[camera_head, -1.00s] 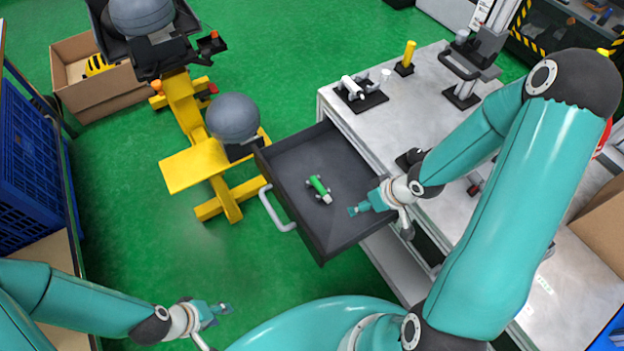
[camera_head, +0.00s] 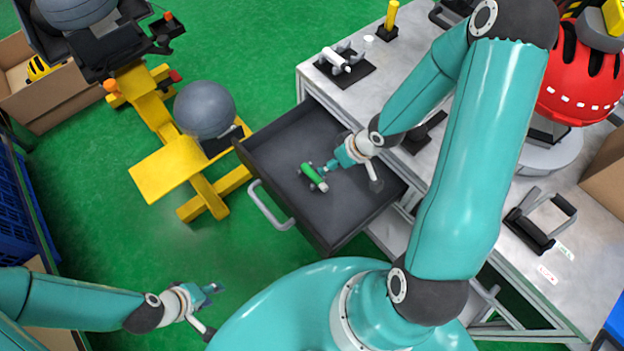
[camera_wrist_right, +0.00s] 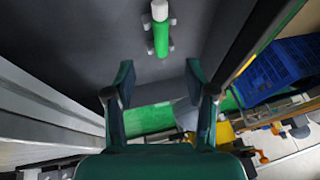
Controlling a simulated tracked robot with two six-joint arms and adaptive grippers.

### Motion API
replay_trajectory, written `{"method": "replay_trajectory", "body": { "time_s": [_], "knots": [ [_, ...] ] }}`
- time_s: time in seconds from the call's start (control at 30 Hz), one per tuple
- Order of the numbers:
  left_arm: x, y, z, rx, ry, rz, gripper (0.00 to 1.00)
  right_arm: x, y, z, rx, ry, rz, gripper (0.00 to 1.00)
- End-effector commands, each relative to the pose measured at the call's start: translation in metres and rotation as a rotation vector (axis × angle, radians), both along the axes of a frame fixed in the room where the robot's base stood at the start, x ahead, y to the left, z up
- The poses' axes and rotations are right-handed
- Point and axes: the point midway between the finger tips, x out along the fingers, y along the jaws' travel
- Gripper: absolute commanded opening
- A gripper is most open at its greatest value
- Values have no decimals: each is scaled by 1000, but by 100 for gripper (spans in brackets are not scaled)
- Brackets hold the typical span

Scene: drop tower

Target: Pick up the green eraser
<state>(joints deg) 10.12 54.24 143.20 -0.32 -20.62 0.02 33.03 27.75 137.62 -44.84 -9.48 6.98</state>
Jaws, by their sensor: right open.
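The green eraser (camera_head: 312,176), a green bar with a white end and small grey knobs at its sides, lies in the open dark drawer (camera_head: 285,152). In the right wrist view the eraser (camera_wrist_right: 161,40) is beyond the fingertips, roughly centred between them. My right gripper (camera_head: 329,167) is inside the drawer's outline, just right of the eraser. Its fingers (camera_wrist_right: 160,77) are apart with nothing between them. Whether a finger touches the eraser is unclear in the head view. My left gripper (camera_head: 214,288) hangs over the green floor, away from the drawer; its fingers are too small to read.
The grey workbench (camera_head: 415,160) on the right carries a red helmet (camera_head: 580,80) and several fixtures. A yellow stand (camera_head: 170,170) with a grey ball (camera_head: 204,109) is left of the drawer.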

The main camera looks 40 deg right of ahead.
Motion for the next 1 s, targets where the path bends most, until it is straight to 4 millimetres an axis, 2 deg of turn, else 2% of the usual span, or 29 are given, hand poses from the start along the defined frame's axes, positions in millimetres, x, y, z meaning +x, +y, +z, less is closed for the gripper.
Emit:
{"method": "replay_trajectory", "body": {
  "time_s": [0.03, 0.2, 0.53, 0.8, 1.0],
  "knots": [
    [0, 0, -16, 0, 0, 0, 40, 5, 3, -19, 0, -1, 3, 55],
    [0, 0, -33, 0, 0, 0, 40, 17, 11, -43, 0, 0, 5, 55],
    [0, 0, -41, 0, -1, 0, 40, 27, 16, -59, 0, 0, 5, 55],
    [0, 0, -51, 0, -1, 0, 40, 46, 25, -90, 1, 1, 6, 55],
    [0, 0, -51, 0, -1, 0, 40, 49, 27, -96, -1, 0, 5, 55]
  ]
}}
